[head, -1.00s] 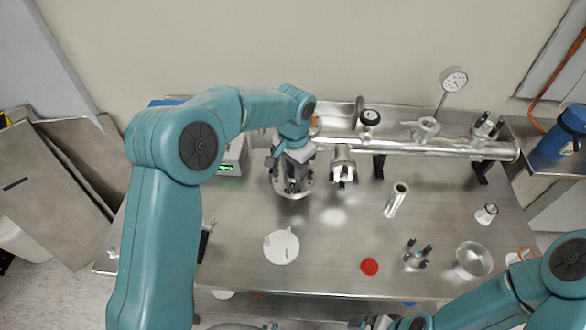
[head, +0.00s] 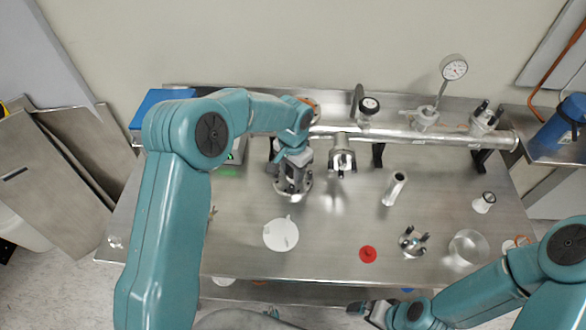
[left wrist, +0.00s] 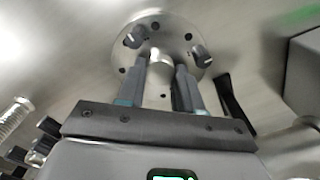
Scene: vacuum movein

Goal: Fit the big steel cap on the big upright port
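The big steel cap (head: 293,188) looks like a round flange with dark bolts near its rim, in the left middle of the bench. It also fills the top of the left wrist view (left wrist: 190,50), with bolt holes and a pale central post. My left gripper (head: 293,158) is above it, its fingers (left wrist: 162,80) closed on either side of the post. The big upright port is not clearly seen; anything under the cap is hidden, and I cannot tell whether the cap rests on it. My right gripper (head: 368,309) is at the bench's front edge, its fingers unclear.
A steel manifold pipe (head: 400,134) with a gauge (head: 454,68) runs along the back. A white disc (head: 281,234), red disc (head: 368,254), steel tube (head: 395,189), pronged part (head: 413,241) and clear bowl (head: 468,247) stand on the steel bench (head: 330,270).

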